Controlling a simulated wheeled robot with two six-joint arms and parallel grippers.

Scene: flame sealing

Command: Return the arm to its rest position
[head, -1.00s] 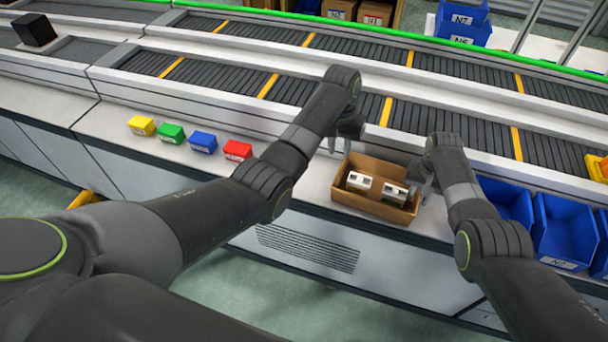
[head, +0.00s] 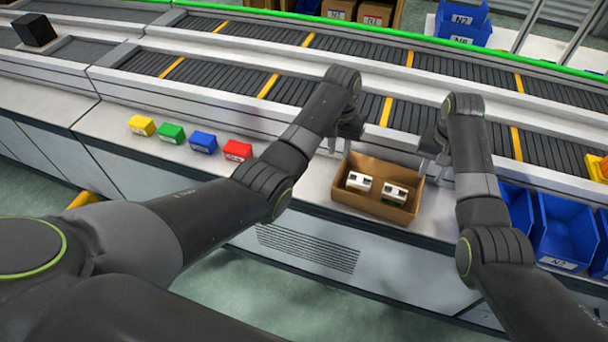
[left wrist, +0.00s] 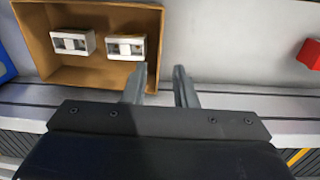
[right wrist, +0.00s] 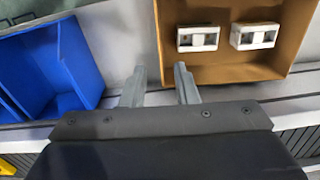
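My left gripper (head: 336,148) hangs above the shelf by the back left corner of an open cardboard box (head: 350,197). My right gripper (head: 432,163) is just outside the box's right end. Two white parts lie side by side inside the box, a left one (head: 359,182) and a right one (head: 395,194). Both also show in the left wrist view (left wrist: 72,42) (left wrist: 126,47). Neither gripper touches them.
Small yellow (head: 142,125), green (head: 171,133), blue (head: 203,142) and red (head: 237,150) bins line the shelf at left. Large blue bins (head: 567,232) stand at right. A roller conveyor (head: 450,130) runs behind the box.

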